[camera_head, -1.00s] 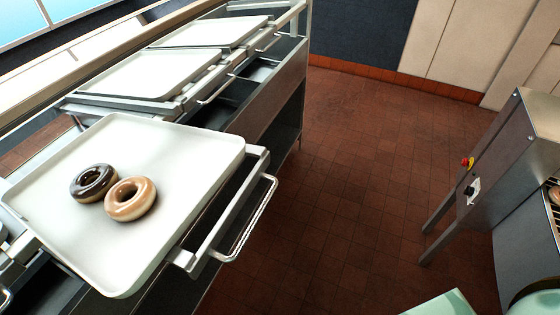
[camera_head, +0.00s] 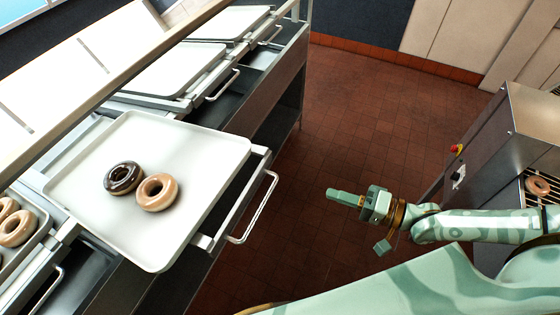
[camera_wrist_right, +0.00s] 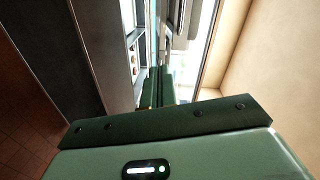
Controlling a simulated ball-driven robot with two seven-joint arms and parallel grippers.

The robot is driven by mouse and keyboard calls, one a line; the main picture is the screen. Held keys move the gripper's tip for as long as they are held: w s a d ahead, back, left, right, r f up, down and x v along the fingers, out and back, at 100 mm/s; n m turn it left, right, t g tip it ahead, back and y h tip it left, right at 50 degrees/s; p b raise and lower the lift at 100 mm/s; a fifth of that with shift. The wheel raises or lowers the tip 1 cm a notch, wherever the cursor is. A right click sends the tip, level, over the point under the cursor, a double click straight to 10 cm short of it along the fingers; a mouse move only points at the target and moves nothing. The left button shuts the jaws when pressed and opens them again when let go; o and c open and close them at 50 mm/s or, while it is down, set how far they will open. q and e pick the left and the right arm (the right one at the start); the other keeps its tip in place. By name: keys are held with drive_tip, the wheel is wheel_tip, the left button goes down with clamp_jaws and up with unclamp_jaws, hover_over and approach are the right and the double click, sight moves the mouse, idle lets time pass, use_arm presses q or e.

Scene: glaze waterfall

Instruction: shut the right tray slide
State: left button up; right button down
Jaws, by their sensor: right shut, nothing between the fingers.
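A tray slide with a white tray (camera_head: 95,170) sticks out from the counter over the floor. A dark glazed doughnut (camera_head: 123,177) and a light brown glazed doughnut (camera_head: 156,192) lie on the tray, close together. The slide's metal bar handle (camera_head: 262,208) faces the aisle. My right gripper (camera_head: 331,193) is shut and empty, above the floor to the right of the handle and apart from it. Its shut fingers also show in the right wrist view (camera_wrist_right: 158,88). My left gripper is not in view.
More slides with white trays (camera_head: 165,70) sit further back along the counter. Brown doughnuts (camera_head: 17,228) lie on a tray at the lower left. A steel machine (camera_head: 505,135) with a red button stands at the right. The tiled aisle between is clear.

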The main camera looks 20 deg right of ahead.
drive_tip(key=r+m, duration=0.1)
drive_tip(key=m, duration=0.1)
drive_tip(key=m+p, duration=0.1)
drive_tip(key=p, duration=0.2)
approach(267, 167)
drive_tip(key=shift+t+y, duration=0.3)
drive_tip(key=shift+t, duration=0.1)
drive_tip(key=x, duration=0.4)
drive_tip(key=f+x, duration=0.1)
drive_tip(key=x, duration=0.1)
drive_tip(key=shift+w+a, duration=0.25)
drive_tip(key=shift+w, duration=0.05)
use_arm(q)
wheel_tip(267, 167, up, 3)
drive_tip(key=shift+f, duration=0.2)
